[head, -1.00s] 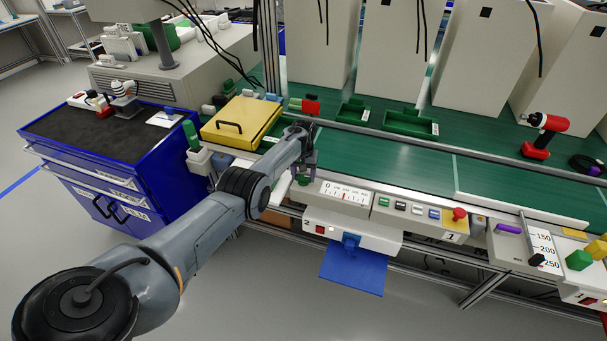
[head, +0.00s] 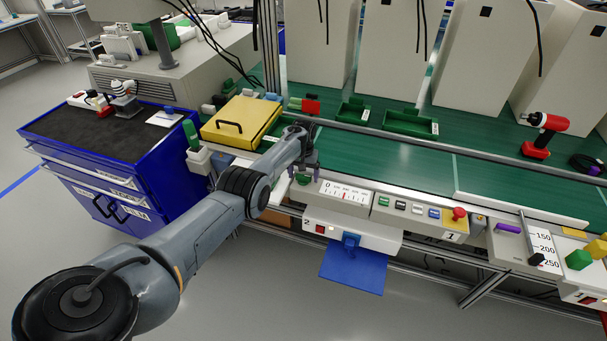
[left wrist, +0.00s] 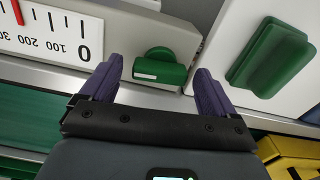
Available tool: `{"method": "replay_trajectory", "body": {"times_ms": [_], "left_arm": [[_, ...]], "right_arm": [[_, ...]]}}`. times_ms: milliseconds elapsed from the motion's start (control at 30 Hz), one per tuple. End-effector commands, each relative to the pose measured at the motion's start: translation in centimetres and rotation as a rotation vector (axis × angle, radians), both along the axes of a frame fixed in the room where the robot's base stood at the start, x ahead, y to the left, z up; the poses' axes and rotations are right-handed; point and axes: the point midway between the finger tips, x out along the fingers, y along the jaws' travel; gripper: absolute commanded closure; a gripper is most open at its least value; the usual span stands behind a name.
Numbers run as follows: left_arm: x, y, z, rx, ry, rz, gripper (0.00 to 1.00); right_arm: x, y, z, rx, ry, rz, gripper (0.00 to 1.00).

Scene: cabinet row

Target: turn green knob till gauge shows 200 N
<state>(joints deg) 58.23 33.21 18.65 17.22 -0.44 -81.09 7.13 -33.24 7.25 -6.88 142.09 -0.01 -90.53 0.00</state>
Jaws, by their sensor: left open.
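The green knob (left wrist: 160,67) sits on a pale panel beside the gauge (left wrist: 45,38), and shows in the head view too (head: 303,180). A white mark lies on its face. The gauge (head: 343,192) is a white scale with a red pointer near its middle; in the left wrist view the pointer lies around the 200 to 300 stretch, exact reading unclear. My left gripper (head: 304,172) is open over the knob. In the left wrist view its purple fingers (left wrist: 154,88) stand either side of the knob's near part, with gaps visible. My right gripper is not in view.
A larger green handle (left wrist: 270,55) is on the neighbouring panel. A yellow box (head: 242,122) stands behind my forearm. A button panel with a red knob (head: 459,214) lies right of the gauge. The green conveyor (head: 400,160) behind is mostly clear.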

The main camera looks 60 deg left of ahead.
Motion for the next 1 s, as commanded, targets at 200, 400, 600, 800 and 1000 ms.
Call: {"method": "replay_trajectory", "body": {"times_ms": [200,400,600,800,1000], "left_arm": [[0.0,0.0,1.6,0.001,-0.001,0.000,0.11],[0.0,0.0,4.9,0.001,-0.001,0.000,0.11],[0.0,0.0,8.1,0.001,-0.001,-0.001,0.11],[0.0,0.0,10.1,0.000,0.000,-0.001,0.11],[0.0,-0.1,10.8,-0.001,0.001,0.000,0.11]], "right_arm": [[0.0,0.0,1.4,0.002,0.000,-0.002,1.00],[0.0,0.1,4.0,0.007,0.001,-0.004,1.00],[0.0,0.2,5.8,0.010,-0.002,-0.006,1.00],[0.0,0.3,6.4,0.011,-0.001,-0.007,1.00],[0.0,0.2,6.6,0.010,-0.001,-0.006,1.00]]}}
